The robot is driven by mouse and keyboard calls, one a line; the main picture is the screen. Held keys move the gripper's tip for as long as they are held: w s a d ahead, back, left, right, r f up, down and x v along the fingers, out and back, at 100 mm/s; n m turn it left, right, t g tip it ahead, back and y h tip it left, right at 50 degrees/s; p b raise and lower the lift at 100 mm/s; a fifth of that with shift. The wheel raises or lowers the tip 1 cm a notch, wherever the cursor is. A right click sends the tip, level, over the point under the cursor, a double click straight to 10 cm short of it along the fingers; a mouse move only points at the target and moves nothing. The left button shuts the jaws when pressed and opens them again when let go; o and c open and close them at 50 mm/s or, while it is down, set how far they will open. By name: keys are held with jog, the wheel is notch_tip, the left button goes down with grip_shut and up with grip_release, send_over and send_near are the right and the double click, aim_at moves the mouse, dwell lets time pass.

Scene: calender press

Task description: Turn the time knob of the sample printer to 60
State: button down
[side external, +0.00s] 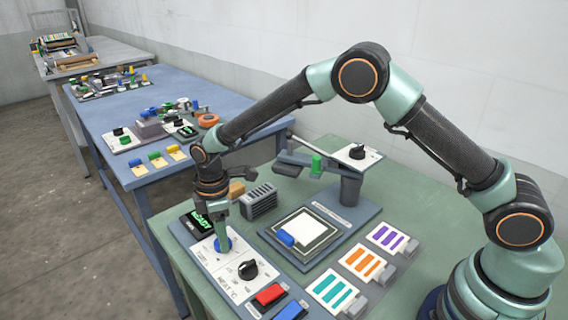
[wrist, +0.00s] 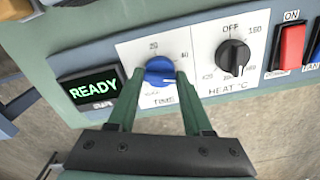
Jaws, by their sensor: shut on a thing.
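The blue time knob (wrist: 160,71) sits on the white dial plate of the sample printer, with marks 20 and 40 readable above it. I cannot make out which mark it points to. It also shows in the side view (side external: 230,243) at the table's front left, partly covered by my gripper. My gripper (wrist: 158,76) is shut on the knob, one green finger on each side. In the side view, my gripper (side external: 222,240) reaches down onto the knob from above. The lower dial marks are partly hidden by the fingers.
A black heat knob (wrist: 232,57) is close to the right. A red switch (wrist: 291,46) lies beyond it. A green READY display (wrist: 93,91) is to the left. A platen with a white sheet (side external: 306,226) and colour cards (side external: 362,262) lie behind the panel.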

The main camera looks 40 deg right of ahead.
jog(key=m, duration=0.5)
jog(key=shift+m, duration=0.4)
dwell(0.4)
jog(key=shift+c, duration=1.6)
grip_release()
notch_tip(320, 180, up, 12)
jog(key=shift+r, duration=0.1)
